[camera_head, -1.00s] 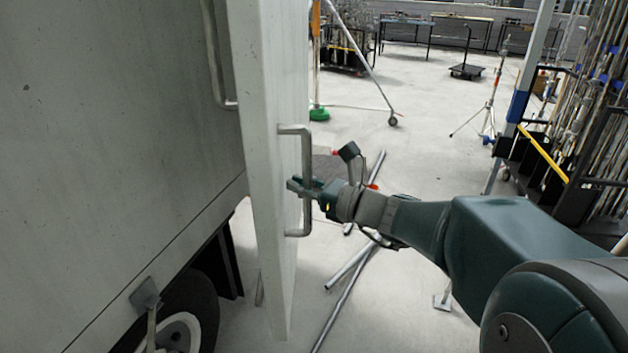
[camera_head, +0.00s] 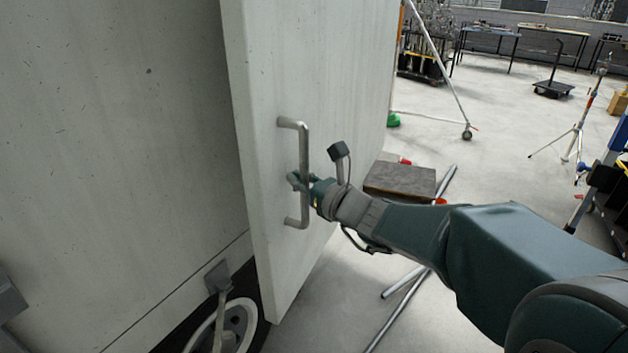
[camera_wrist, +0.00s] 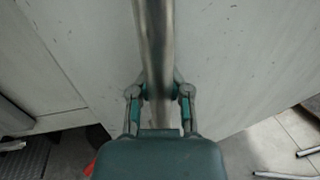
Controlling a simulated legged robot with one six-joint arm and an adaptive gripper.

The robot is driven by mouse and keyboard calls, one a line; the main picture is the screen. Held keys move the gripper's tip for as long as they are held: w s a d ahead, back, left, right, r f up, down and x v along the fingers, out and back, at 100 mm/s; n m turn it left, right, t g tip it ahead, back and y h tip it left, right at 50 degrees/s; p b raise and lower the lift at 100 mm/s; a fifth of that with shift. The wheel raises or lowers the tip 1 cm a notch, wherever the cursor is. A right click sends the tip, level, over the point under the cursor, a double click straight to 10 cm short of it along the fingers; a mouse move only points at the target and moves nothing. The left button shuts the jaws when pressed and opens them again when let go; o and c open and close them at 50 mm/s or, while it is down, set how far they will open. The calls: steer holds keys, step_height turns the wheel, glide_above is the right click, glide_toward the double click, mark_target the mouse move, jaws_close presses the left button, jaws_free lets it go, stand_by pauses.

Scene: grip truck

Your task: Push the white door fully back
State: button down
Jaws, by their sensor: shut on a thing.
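The white door (camera_head: 345,70) stands swung out at a narrow angle from the white truck side (camera_head: 120,130) on the left. A grey metal handle (camera_head: 304,150) is fixed upright on the door's face near its free edge. My gripper (camera_head: 300,181) is shut around the handle's upright bar, at about its middle to lower part. In the wrist view the handle (camera_wrist: 156,50) runs up between both fingers, and my gripper (camera_wrist: 160,92) closes on it from both sides. The door's surface (camera_wrist: 230,60) fills the background there.
A dark flat box (camera_head: 400,180) and metal poles (camera_head: 410,300) lie on the floor beyond my arm. Tripod stands (camera_head: 575,140) and tables are farther back.

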steer(key=shift+s+a+f, duration=0.1)
steer(key=shift+s+f, duration=0.15)
steer(key=shift+s, duration=0.05)
steer(key=c, duration=1)
jaws_free()
steer(key=o, duration=0.4)
steer(key=shift+s+r, duration=0.1)
steer(key=shift+s, duration=0.05)
steer(key=shift+a, duration=0.25)
steer(key=shift+s+d, duration=0.15)
steer(key=shift+d, duration=0.35)
steer(key=v, duration=1.1)
steer(key=shift+s+a, duration=0.1)
steer(key=shift+a, duration=0.05)
